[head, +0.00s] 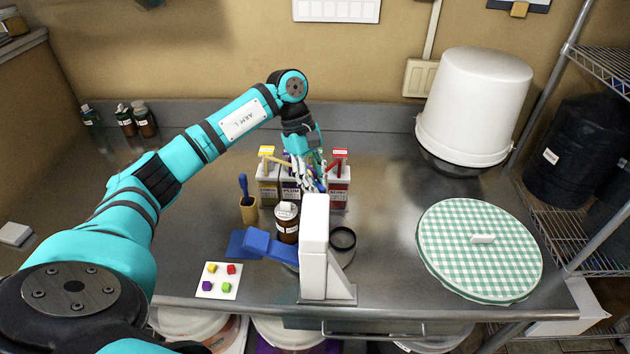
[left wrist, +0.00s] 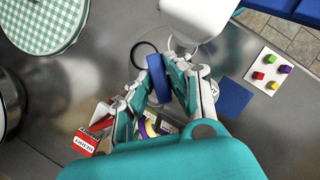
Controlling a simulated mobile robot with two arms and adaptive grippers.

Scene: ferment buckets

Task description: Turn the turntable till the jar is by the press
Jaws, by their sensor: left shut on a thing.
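A white upright stand (head: 314,240), which looks like the press, is at the table's front middle; it also shows in the left wrist view (left wrist: 200,14). My left gripper (head: 316,181) is behind the stand. In the left wrist view its fingers are shut on a blue piece (left wrist: 158,78). My right gripper is out of view.
Yellow, purple and red-labelled boxes (head: 338,188) stand close behind my left gripper. A black ring (head: 342,238) lies right of the stand. A checked lid (head: 479,270) lies right.

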